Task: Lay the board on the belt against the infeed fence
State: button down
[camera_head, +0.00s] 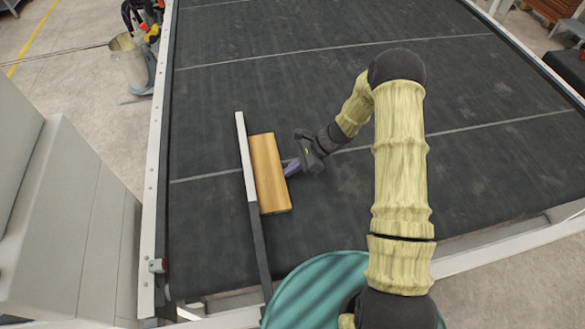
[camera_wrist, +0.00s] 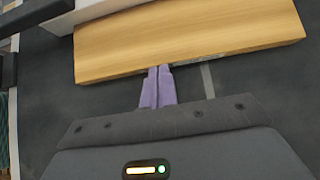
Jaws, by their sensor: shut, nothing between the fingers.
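The wooden board (camera_head: 269,173) lies flat on the dark belt (camera_head: 330,240), its long side along the infeed fence (camera_head: 245,165). In the head view it looks to be touching the fence or very close to it; a thin gap cannot be ruled out. The board also spans the top of the wrist view (camera_wrist: 190,40). My gripper (camera_head: 290,170) is at the board's right long side, away from the fence. Its purple fingers (camera_wrist: 158,85) are together and empty, their tips at the board's near edge. Whether the tips touch the board is not clear.
The belt is wide and clear to the right and beyond the board. A pale frame rail (camera_head: 158,160) runs along its left side. A bucket with tools (camera_head: 128,60) stands on the floor at the upper left. A grey cabinet (camera_head: 65,215) is at the left.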

jog(key=d, duration=0.2)
jog(key=w+d, duration=0.1)
jog(key=d, duration=0.1)
jog(key=shift+d+r, duration=0.1)
jog(key=shift+d, duration=0.1)
jog(key=b+v, duration=0.3)
jog(key=v, duration=0.6)
jog(key=shift+r, duration=0.25)
jog(key=shift+d, duration=0.1)
jog(key=shift+s, duration=0.1)
jog(key=s+d+r+n+t+h, duration=0.2)
jog(key=s+r+n+h, duration=0.2)
jog(key=s, duration=0.5)
jog(key=s+d+r+n+t+h, duration=0.1)
jog(key=s+r+n+h, duration=0.3)
jog(key=s+r+n, duration=0.5)
jog(key=s+n+t, duration=0.1)
jog(key=n, duration=0.1)
jog(key=shift+d+n+h, duration=0.3)
jog(key=shift+d+h, duration=0.1)
